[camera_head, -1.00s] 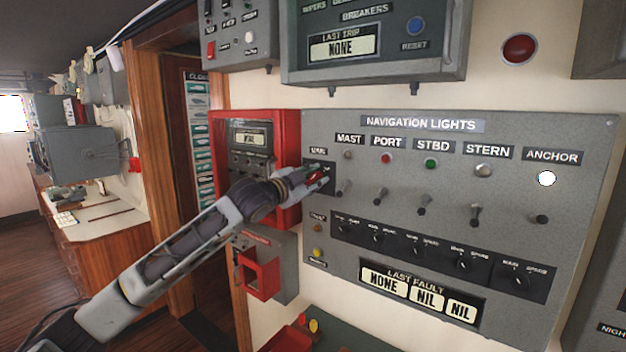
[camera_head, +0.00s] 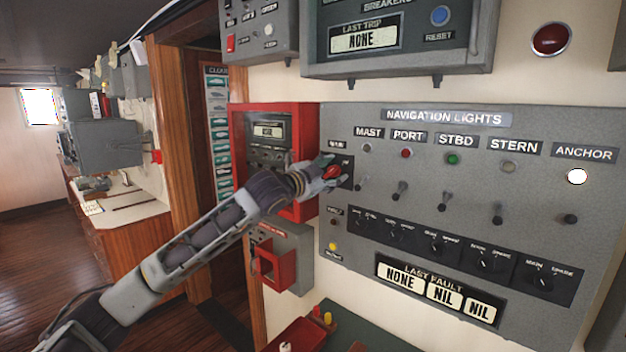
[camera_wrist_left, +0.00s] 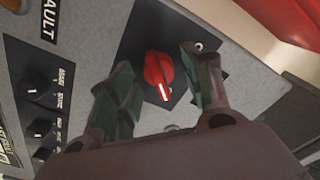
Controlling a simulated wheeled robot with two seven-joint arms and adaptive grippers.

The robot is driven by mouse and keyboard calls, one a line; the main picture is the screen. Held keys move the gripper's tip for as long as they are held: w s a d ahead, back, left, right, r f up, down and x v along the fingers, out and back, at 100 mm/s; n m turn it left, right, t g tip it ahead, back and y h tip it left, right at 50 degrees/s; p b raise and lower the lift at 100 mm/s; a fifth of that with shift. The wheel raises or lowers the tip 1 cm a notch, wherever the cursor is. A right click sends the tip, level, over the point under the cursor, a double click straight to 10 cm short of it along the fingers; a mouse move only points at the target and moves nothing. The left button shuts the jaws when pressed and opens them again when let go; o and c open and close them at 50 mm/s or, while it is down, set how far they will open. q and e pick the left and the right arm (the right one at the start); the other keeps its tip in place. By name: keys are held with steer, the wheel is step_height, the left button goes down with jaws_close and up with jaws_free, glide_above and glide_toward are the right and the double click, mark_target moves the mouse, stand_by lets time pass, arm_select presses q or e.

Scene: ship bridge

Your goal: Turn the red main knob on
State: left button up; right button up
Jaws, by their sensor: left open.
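The red main knob (camera_head: 332,172) is at the upper left of the grey navigation lights panel (camera_head: 450,180). In the left wrist view the red knob (camera_wrist_left: 158,74) sits on a black plate (camera_wrist_left: 135,45), with a white mark on its pointer end. My left gripper (camera_head: 330,168) is at the knob. In the left wrist view its two green-tipped fingers (camera_wrist_left: 152,80) stand apart, one on each side of the knob, with gaps between. The head view hides part of the knob and its label behind the fingers. My right gripper is not in view.
Toggle switches (camera_head: 448,203) and a row of small black selector knobs (camera_head: 437,243) lie right of and below the knob. A red-framed box (camera_head: 310,125) stands close on the left, with a grey box with a red guard (camera_head: 275,265) below it.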

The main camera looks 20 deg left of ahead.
arm_select(q)
steer(key=v, duration=1.1)
steer(key=shift+s, duration=0.3)
stand_by(0.8)
